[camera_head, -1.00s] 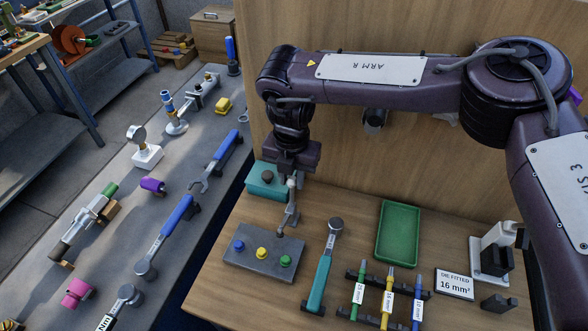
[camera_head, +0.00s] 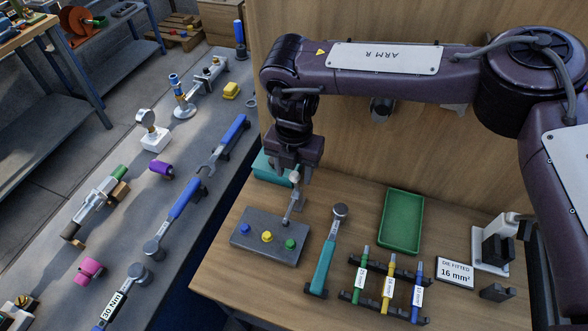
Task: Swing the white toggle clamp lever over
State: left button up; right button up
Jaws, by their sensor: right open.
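A toggle clamp lever (camera_head: 290,205) with a pale, whitish knob stands tilted at the back right of a grey panel on the wooden bench. The panel (camera_head: 252,250) carries a blue, a yellow and a green button. My right gripper (camera_head: 297,174) points down from above at the lever's knob. Its jaws are open, with a finger showing just right of the knob. The other finger is hard to make out, and I cannot tell whether the jaws touch the knob. My left gripper is not in view.
A teal box (camera_head: 270,170) stands close behind the gripper. A green tray (camera_head: 401,222), a rack of marked tools (camera_head: 388,288) and a white tool stand (camera_head: 492,240) fill the right side. A wooden wall rises behind.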

notch_tip(320, 180, up, 6)
jog(key=p, duration=0.3)
jog(key=shift+p, duration=0.35)
jog(key=shift+w+r, duration=0.1)
jog(key=shift+r, duration=0.2)
notch_tip(320, 180, up, 7)
jog(key=b, duration=0.1)
jog(key=shift+b, duration=0.35)
jog(key=shift+s, duration=0.2)
